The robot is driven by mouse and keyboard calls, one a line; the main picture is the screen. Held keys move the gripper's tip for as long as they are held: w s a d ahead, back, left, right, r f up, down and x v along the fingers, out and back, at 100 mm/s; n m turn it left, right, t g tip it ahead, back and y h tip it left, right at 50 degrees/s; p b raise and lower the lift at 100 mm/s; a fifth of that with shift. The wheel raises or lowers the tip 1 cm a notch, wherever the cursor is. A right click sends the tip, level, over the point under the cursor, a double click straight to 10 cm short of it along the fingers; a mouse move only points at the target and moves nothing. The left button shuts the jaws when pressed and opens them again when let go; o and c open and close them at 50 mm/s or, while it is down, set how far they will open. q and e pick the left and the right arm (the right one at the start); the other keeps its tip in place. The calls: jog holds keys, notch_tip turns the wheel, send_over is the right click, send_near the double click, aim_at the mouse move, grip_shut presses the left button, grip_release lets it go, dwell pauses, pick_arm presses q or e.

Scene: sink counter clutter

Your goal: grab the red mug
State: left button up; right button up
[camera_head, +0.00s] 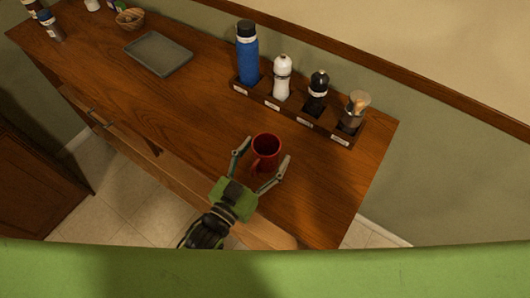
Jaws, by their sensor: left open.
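The red mug (266,147) stands upright on the wooden counter, with its dark inside facing up and its handle toward my left gripper. My left gripper (260,156) reaches in from the front edge of the counter. It is open, with one finger on the left side of the mug and the other on its right side. Small gaps seem to show between the fingers and the mug, but contact is hard to tell. My right gripper is not in view.
Behind the mug, a dark labelled rack (271,104) holds a blue bottle (247,58), a white bottle (282,80), a black bottle (317,88) and a jar (353,111). A grey tray (157,54) and basket (130,18) stand farther left. The counter between tray and mug is clear.

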pick_arm(q)
jog(key=shift+w+d, duration=0.1)
jog(key=shift+w, duration=0.05)
jog(key=c, duration=1.4)
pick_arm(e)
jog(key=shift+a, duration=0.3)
pick_arm(q)
jog(key=shift+r, duration=0.1)
jog(key=shift+r, duration=0.1)
